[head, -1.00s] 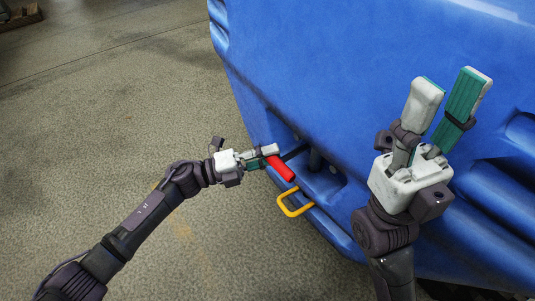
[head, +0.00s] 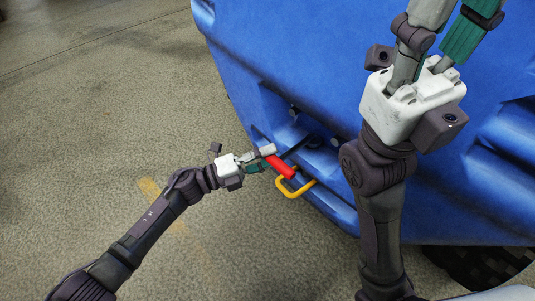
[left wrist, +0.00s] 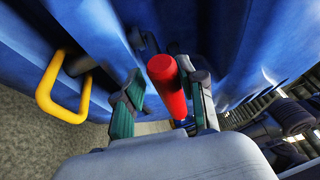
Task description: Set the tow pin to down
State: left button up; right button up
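A red handle (head: 283,168) sits on a dark bar (head: 297,147) that runs into a recess of the large blue body. I cannot tell for sure whether this is the tow pin. My left gripper (head: 262,158) is at the handle's upper end. In the left wrist view the red handle (left wrist: 167,84) stands between the two fingers, nearer the right one, with a visible gap to the left one. My right gripper (head: 452,22) is raised in front of the blue body, fingers apart and empty, tips cut off by the frame's top.
A yellow loop (head: 303,190) sticks out just below the red handle; it also shows at left in the left wrist view (left wrist: 43,96). The blue body (head: 300,60) fills the right side. The floor (head: 90,130) at left is clear. A dark tyre (head: 485,265) shows at lower right.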

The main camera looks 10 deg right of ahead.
pick_arm(q)
jog(key=shift+o, duration=0.5)
jog(key=shift+r, duration=0.1)
jog(key=v, duration=1.2)
